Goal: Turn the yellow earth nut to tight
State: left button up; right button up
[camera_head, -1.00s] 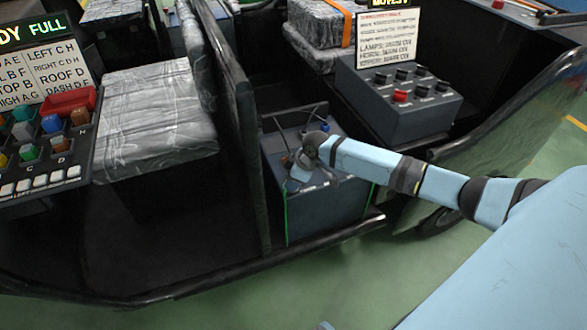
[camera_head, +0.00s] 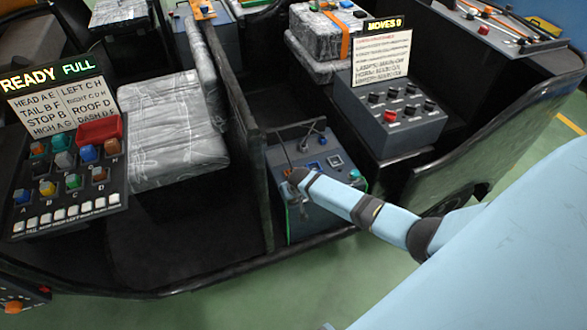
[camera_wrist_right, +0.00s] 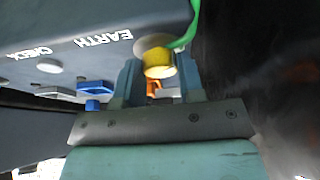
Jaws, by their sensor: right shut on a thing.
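The yellow earth nut (camera_wrist_right: 159,62) shows in the right wrist view, on the dark box near the printed word EARTH. A green wire runs up beside it. My right gripper (camera_wrist_right: 160,85) has one finger on each side of the nut and is shut on it. In the head view my right gripper (camera_head: 290,183) is at the left front part of the dark box (camera_head: 320,215), and my arm hides the nut there. My left gripper is not in view.
A blue knob (camera_wrist_right: 93,105) and a CHECK label lie left of the nut. A control panel with a red knob (camera_head: 390,116) stands right of the box. A grey wrapped seat (camera_head: 175,130) and colored-button panel (camera_head: 70,170) are left.

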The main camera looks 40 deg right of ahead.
jog(key=shift+a+r+m+h+p, duration=0.2)
jog(key=shift+m+h+p, duration=0.3)
jog(key=shift+m, duration=0.5)
jog(key=shift+w+f+m+g+h+p, duration=0.15)
jog(key=shift+m+g+h+p, duration=0.25)
jog(key=shift+m, duration=0.8)
jog(key=shift+m+h, duration=0.4)
jog(key=shift+m, duration=1)
jog(key=shift+g, duration=0.3)
jog(key=o, duration=0.9)
jog(key=p+v, duration=0.2)
jog(key=v, duration=0.5)
jog(key=shift+r, duration=0.2)
